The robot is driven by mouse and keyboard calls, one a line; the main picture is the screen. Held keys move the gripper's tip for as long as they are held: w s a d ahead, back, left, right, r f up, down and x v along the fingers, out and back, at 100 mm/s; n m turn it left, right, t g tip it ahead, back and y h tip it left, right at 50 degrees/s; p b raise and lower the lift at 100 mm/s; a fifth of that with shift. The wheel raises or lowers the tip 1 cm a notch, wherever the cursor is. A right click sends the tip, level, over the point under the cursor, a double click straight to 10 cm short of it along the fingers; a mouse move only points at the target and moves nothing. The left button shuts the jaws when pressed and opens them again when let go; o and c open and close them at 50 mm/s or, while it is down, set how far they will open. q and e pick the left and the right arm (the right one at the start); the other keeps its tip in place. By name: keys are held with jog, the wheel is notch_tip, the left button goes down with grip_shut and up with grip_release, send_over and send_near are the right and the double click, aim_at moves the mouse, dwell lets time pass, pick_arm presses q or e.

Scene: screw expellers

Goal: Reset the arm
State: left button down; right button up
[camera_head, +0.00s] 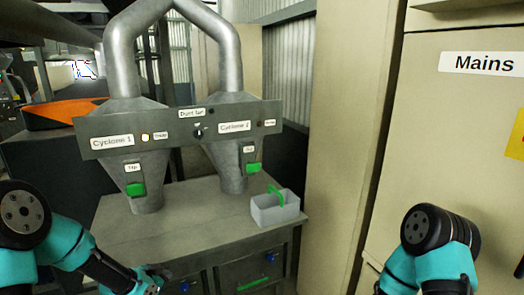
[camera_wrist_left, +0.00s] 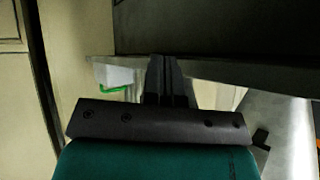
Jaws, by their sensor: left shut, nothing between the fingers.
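My left arm (camera_head: 75,245) comes in from the left in the head view, and my left gripper (camera_head: 155,278) is low in the picture, in front of the bench's front edge. In the left wrist view the dark fingers of my left gripper (camera_wrist_left: 161,68) are together with nothing between them. My right arm (camera_head: 438,245) is at the lower right in the head view, beside the beige cabinet; its gripper is out of the picture.
A grey bench (camera_head: 180,230) carries two metal cyclones with a labelled panel (camera_head: 180,130) and green handles. A pale bin (camera_head: 275,208) with a green handle sits at its right corner; it also shows in the left wrist view (camera_wrist_left: 112,76). A "Mains" cabinet (camera_head: 450,130) stands right.

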pick_arm(q)
jog(key=s+d+f+n+g, duration=0.4)
jog(key=s+f, duration=0.5)
jog(key=s, duration=0.3)
jog(key=s+d+f+n+g, duration=0.4)
jog(key=s+d+f, duration=0.2)
jog(key=s+f, duration=0.3)
jog(key=s, duration=0.4)
jog(key=shift+d+f+n+g, duration=0.2)
jog(key=shift+f+n+g, duration=0.2)
